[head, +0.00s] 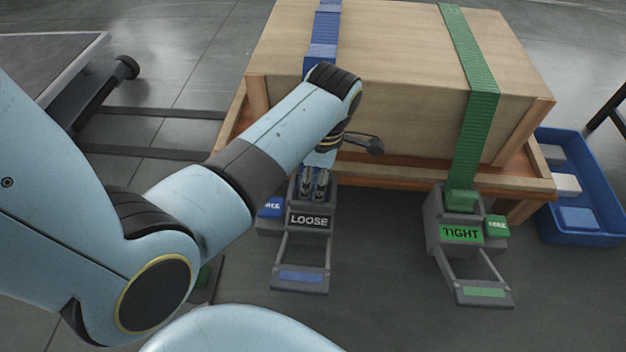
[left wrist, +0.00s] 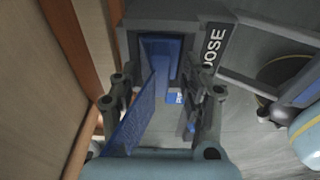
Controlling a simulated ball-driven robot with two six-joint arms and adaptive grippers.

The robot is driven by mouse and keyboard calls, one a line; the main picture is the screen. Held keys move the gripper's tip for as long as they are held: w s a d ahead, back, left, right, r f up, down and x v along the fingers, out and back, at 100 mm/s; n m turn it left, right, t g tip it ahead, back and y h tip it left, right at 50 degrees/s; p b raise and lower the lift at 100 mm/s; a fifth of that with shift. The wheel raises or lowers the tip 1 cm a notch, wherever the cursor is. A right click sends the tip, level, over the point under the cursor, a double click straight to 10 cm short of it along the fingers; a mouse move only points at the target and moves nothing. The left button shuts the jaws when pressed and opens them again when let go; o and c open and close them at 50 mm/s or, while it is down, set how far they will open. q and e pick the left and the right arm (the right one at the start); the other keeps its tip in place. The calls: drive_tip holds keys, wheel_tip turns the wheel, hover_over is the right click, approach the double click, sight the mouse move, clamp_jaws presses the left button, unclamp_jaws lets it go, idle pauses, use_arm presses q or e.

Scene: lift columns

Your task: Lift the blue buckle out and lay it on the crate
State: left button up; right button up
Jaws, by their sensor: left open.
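The wooden crate (head: 400,60) has a blue strap (head: 325,30) and a green strap (head: 467,90) over it. Below the blue strap, a grey ratchet marked LOOSE (head: 309,220) hangs at the crate's front, with a blue tab (head: 271,207) at its left. My left gripper (head: 315,184) is open at the top of this ratchet, pointing down. In the left wrist view its fingers (left wrist: 163,100) stand either side of the blue webbing (left wrist: 132,116) and a blue piece (left wrist: 160,58) in the grey housing. Whether they touch it, I cannot tell. My right gripper is out of view.
A second grey ratchet marked TIGHT (head: 461,235) hangs from the green strap. A blue bin (head: 583,232) with several blocks stands right of the crate. A wooden frame (head: 405,171) runs beneath the crate. The grey floor in front is largely clear.

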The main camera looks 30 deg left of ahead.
use_arm(q)
drive_tip(key=shift+c, duration=0.4)
clamp_jaws()
